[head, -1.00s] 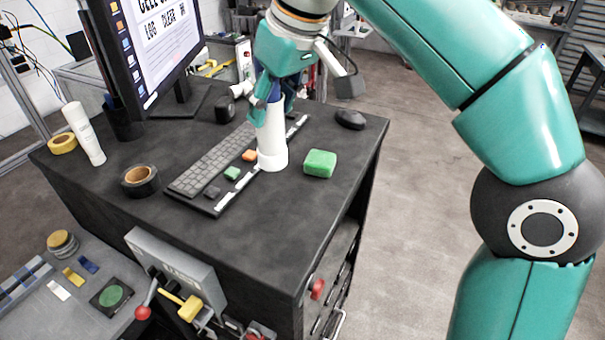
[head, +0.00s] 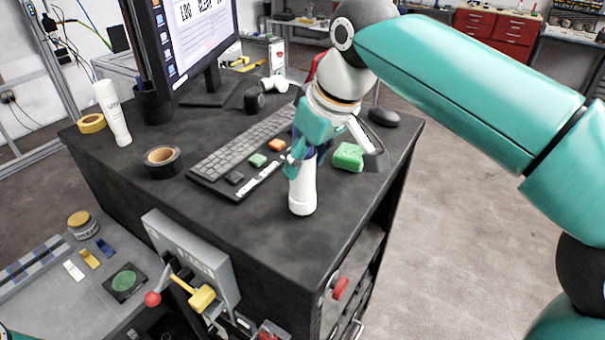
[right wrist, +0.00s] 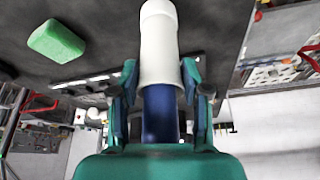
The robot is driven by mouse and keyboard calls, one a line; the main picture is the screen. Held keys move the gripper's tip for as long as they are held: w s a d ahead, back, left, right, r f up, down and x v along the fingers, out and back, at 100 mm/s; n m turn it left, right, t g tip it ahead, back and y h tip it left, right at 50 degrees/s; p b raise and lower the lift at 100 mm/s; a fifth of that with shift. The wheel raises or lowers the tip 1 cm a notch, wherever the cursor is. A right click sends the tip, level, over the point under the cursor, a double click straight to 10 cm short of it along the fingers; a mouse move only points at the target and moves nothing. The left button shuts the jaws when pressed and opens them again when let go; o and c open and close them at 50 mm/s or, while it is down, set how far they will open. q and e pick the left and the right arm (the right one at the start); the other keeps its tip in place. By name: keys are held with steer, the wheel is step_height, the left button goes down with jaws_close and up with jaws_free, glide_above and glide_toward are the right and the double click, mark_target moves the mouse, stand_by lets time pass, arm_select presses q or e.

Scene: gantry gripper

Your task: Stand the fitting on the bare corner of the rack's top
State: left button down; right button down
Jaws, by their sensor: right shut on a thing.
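The white tubular fitting (head: 302,194) is upright over the front part of the black rack's top (head: 240,222), in front of the keyboard. It also shows in the right wrist view (right wrist: 159,45). My right gripper (head: 303,158) is shut around its upper part; the wrist view shows the fingers (right wrist: 158,90) on both sides of it. I cannot tell whether the fitting's lower end touches the top. The front corner of the top (head: 305,262) is bare. My left gripper is not in view.
A green sponge (head: 348,156) lies right of the fitting, with a mouse (head: 384,118) behind it. The keyboard (head: 242,147), black tape roll (head: 162,161), white bottle (head: 112,114) and monitor (head: 178,45) stand left and behind. A lever panel (head: 190,255) adjoins the front side.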

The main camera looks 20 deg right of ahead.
steer(key=shift+f, duration=0.15)
steer(key=shift+f, duration=0.15)
steer(key=c, duration=0.6)
jaws_free()
steer(key=shift+o, duration=0.2)
steer(key=p+v, duration=0.2)
steer(key=v, duration=1)
steer(key=shift+p, duration=0.3)
steer(key=shift+s, duration=0.1)
